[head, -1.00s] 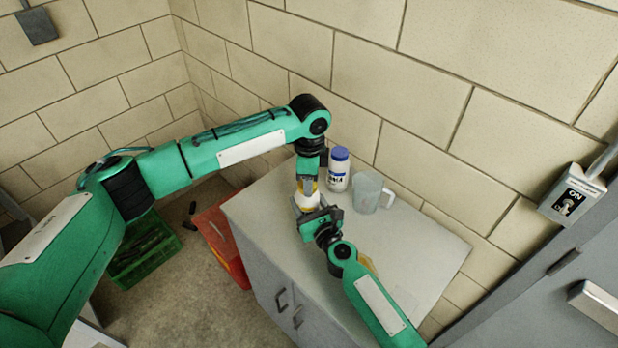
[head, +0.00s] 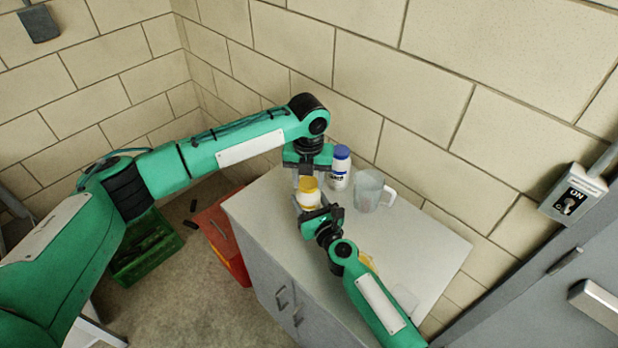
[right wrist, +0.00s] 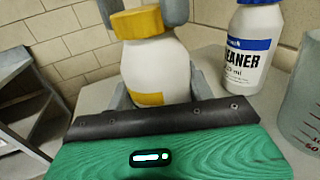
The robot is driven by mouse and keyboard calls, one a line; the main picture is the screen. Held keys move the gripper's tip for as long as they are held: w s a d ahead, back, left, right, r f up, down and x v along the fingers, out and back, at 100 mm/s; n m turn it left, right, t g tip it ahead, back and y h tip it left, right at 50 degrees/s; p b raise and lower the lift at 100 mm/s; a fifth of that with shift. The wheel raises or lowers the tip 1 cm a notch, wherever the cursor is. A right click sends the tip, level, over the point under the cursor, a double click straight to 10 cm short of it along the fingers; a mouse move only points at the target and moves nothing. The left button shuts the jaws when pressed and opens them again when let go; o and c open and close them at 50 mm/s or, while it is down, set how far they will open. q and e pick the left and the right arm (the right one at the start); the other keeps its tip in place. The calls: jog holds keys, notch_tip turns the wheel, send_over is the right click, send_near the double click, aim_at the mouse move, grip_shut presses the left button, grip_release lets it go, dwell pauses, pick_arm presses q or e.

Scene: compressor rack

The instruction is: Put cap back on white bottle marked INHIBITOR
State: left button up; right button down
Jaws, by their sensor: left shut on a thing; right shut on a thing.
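A white bottle (right wrist: 155,72) with a yellow label patch stands upright in the right wrist view; no name is readable on it. My right gripper (head: 316,212) is shut on its lower body. A yellow cap (right wrist: 138,22) sits at the top of the bottle, with no clear gap between them; whether it is threaded I cannot tell. The cap also shows in the head view (head: 309,184). My left gripper (head: 308,172) points down from above and is shut on the cap, its fingers on both sides.
A white bottle with a blue cap, marked CLEANER (right wrist: 247,48), stands just behind. A clear measuring jug (head: 369,190) is right of it. These stand on a grey cabinet top (head: 425,240). A red box (head: 222,235) and green crate (head: 145,250) are on the floor at left.

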pick_arm(q)
jog(key=m, duration=0.5)
jog(key=shift+w+a, duration=0.1)
jog(key=shift+a, duration=0.05)
jog(key=m, duration=0.4)
jog(key=o, duration=1)
jog(key=shift+c, duration=0.2)
jog(key=shift+r, duration=2.25)
jog(key=shift+c, duration=0.5)
